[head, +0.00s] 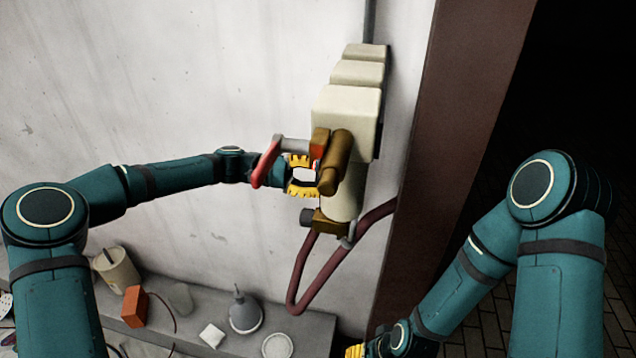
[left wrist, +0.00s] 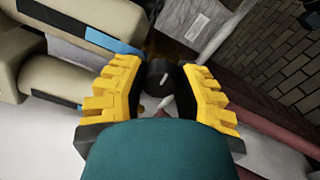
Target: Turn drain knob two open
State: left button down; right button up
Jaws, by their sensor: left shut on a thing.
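A cream boiler-like unit (head: 345,105) with brass fittings (head: 335,160) is mounted on the wall. My left gripper (head: 303,175) reaches it from the left, its yellow fingers against the brass part. In the left wrist view a black round knob (left wrist: 158,75) with a short white mark sits between the fingertips of the left gripper (left wrist: 160,88), which is shut on it. The mark slants up to the right. In the head view this grasp is partly hidden, and another dark knob (head: 307,216) shows below the fingers. My right gripper (head: 355,351) shows only a yellow finger at the bottom edge.
A red lever handle (head: 266,163) stands just left of the fittings, close to my left wrist. A dark red hose (head: 310,285) loops below. A ledge (head: 310,330) holds a pot, an orange block and a grey funnel-shaped thing. A brown post (head: 450,130) is to the right.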

pick_arm(q)
jog(key=shift+m+b, duration=0.45)
jog(key=shift+m, duration=0.25)
jog(key=c, duration=0.6)
grip_release()
jog(key=shift+s, duration=0.1)
jog(key=shift+c, duration=0.2)
jog(key=w+a, duration=0.2)
jog(key=a, duration=0.9)
jog(key=shift+w+a, duration=0.2)
jog(key=shift+a, duration=0.2)
